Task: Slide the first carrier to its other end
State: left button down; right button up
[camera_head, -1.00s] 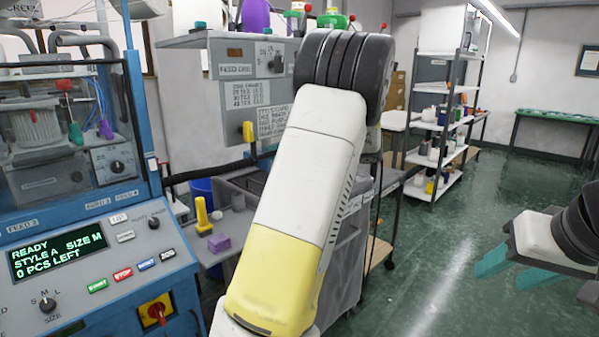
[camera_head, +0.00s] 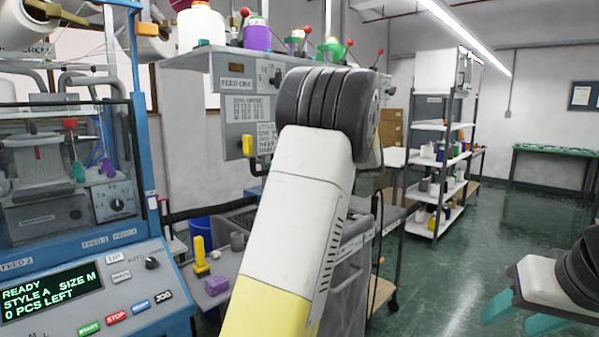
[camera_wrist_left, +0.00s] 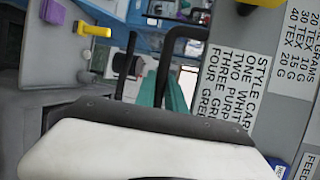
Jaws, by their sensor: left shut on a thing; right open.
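The blue knitting machine (camera_head: 140,130) stands at the left. Behind its clear front are small red (camera_head: 70,123), green (camera_head: 77,171) and purple (camera_head: 107,166) parts that look like carriers; I cannot tell which is the first. My left forearm fills the middle of the head view and hides its gripper there. In the left wrist view my left gripper's teal fingers (camera_wrist_left: 163,90) are close together, shut at a bent black bar (camera_wrist_left: 184,34); the exact grip is partly hidden by the gripper body. My right gripper (camera_head: 520,312) is open and empty at the lower right.
Shelving (camera_head: 436,160) stands further right. The green floor there is clear.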

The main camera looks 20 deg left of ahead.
pick_arm(q)
jog(key=c, duration=1.4)
grip_release()
jog(key=shift+r, duration=0.4)
jog(key=shift+f, duration=0.1)
jog(key=d+r, duration=0.1)
jog(key=d, duration=0.6)
jog(key=shift+d+r, duration=0.2)
jog(key=shift+d, duration=0.15)
